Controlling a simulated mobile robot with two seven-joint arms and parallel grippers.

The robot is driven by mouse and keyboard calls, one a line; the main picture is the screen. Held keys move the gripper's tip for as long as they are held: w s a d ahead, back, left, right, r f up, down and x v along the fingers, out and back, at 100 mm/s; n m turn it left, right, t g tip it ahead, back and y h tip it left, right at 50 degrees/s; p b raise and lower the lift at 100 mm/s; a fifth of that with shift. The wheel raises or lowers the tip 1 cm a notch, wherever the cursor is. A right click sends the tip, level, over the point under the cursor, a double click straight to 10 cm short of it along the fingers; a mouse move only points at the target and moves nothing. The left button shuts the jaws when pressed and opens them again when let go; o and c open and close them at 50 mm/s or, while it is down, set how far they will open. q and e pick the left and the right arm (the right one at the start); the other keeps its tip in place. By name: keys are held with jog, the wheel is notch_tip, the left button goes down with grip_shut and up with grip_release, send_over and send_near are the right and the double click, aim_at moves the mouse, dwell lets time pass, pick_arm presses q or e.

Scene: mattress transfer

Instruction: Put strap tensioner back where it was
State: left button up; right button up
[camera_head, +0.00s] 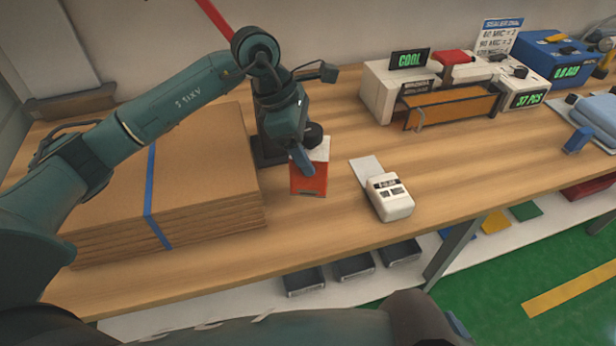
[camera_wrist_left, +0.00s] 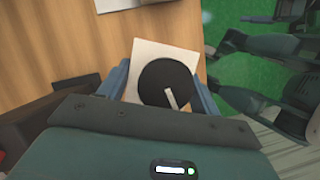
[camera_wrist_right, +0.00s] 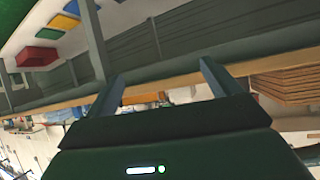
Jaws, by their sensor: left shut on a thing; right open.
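What appears to be the strap tensioner is a red block with a white top (camera_head: 320,148) and a round black knob, at the middle of the bench beside the cardboard stack. My left gripper (camera_head: 303,158) points down over it, shut on it. The left wrist view shows the black knob (camera_wrist_left: 165,82) and pale top between the fingers. The block stands upright at bench height; I cannot tell whether its base touches the wood. My right gripper (camera_wrist_right: 160,85) is open and empty in the right wrist view, low in front of the bench.
A strapped cardboard stack (camera_head: 180,190) lies left of the block. A dark block (camera_head: 266,152) stands between them. A white handheld device (camera_head: 390,198) with a pale sheet lies to the right. Several machines crowd the back right. Bare wood (camera_head: 460,150) lies in front of them.

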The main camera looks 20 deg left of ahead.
pick_arm(q)
notch_tip(320, 180, down, 3)
jog(key=shift+r, duration=0.1)
notch_tip(320, 180, down, 4)
jog(key=shift+r+p, duration=0.25)
jog(key=shift+p, duration=0.15)
jog(key=shift+f, duration=0.15)
pick_arm(e)
jog(key=shift+s+d+f, duration=0.1)
jog(key=shift+s+f, duration=0.05)
pick_arm(q)
jog(key=shift+f, duration=0.1)
pick_arm(e)
jog(key=shift+f, duration=0.1)
pick_arm(q)
jog(key=o, duration=1.1)
jog(key=shift+f, duration=0.15)
jog(key=o, duration=0.5)
jog(key=shift+c, duration=0.2)
pick_arm(e)
jog(key=shift+r, duration=0.35)
